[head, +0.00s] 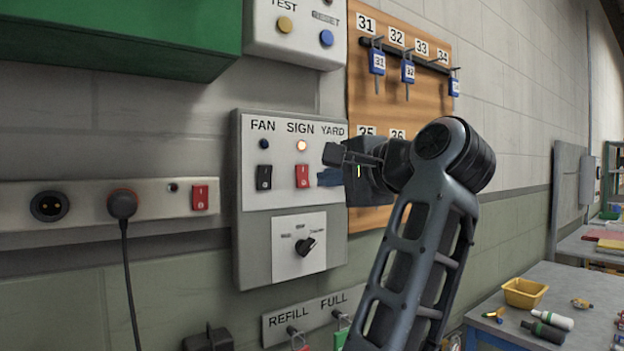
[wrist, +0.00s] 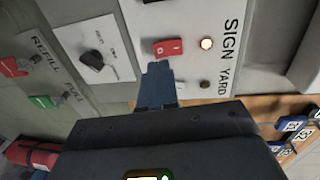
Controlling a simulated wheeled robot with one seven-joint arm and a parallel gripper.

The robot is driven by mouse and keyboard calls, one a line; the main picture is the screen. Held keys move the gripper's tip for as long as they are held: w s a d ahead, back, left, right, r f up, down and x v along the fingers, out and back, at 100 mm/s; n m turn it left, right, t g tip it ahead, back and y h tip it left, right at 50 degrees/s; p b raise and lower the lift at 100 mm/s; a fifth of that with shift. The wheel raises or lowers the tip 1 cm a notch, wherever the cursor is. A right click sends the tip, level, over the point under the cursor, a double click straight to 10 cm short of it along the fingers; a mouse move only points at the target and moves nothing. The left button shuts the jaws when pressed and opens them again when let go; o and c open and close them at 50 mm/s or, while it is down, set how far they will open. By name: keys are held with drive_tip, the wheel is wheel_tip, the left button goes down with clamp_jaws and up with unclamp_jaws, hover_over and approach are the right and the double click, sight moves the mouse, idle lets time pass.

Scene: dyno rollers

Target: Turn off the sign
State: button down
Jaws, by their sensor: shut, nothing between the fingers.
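The grey switch panel (head: 240,215) on the wall carries FAN, SIGN and YARD columns. The red SIGN switch (head: 302,176) sits under a glowing SIGN lamp (head: 302,146). In the wrist view the red switch (wrist: 168,47) and lit lamp (wrist: 207,43) also show, beside the SIGN label. My gripper (head: 322,179) is shut and empty, just right of the SIGN switch, in front of the YARD column. In the wrist view its fingertips (wrist: 158,69) lie just below the red switch; I cannot tell whether they touch.
The black FAN switch (head: 264,177) is left of SIGN, under a dark lamp. A rotary knob (head: 305,246) is below. A red-switched outlet strip (head: 155,214) is at left. A key board (head: 432,85) hangs behind my arm. A table (head: 575,290) stands at right.

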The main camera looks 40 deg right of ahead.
sight(302, 183)
drive_tip(key=w, duration=0.5)
drive_tip(key=shift+w+f+p, duration=0.3)
drive_tip(key=shift+f+p, duration=0.05)
drive_tip(key=shift+f, duration=0.05)
